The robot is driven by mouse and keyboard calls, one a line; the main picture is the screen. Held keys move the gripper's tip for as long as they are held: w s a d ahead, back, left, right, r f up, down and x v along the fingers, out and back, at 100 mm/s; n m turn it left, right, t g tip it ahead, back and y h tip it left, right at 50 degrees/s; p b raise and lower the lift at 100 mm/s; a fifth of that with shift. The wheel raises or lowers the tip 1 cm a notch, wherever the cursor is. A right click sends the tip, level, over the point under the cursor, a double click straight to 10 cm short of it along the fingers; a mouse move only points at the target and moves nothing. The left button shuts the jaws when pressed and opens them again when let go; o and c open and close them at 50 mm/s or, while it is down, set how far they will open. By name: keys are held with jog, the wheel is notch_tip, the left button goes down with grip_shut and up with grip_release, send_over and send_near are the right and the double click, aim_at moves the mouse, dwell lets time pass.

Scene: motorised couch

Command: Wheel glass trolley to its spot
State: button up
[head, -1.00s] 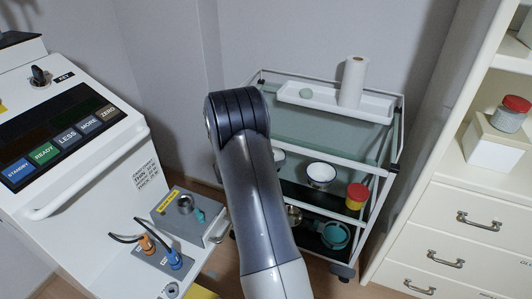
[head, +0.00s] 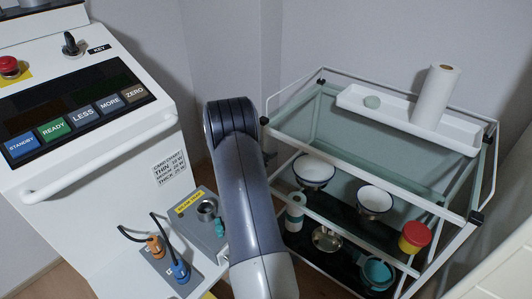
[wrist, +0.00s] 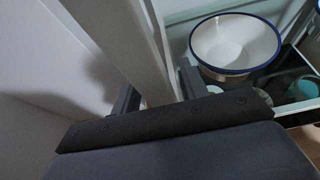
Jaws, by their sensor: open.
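The glass trolley (head: 296,141) stands in the corner right of my arm, with a white frame and glass shelves. Its top shelf carries a white tray with a paper roll. In the wrist view, my gripper (wrist: 158,92) is open, its two dark fingers either side of a pale upright bar (wrist: 120,40), which looks like part of the trolley's frame. I cannot tell whether they touch it. A white bowl with a blue rim (wrist: 236,45) is close on the right.
A white console (head: 90,190) with labelled buttons and a handle bar stands close on the left. The trolley's lower shelves hold bowls (head: 375,200), a red-lidded yellow jar (head: 414,238) and a teal dish (head: 377,272). A pale unit edges the lower right.

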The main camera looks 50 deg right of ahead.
jog(key=shift+d, duration=0.15)
jog(key=shift+c, duration=0.3)
grip_shut()
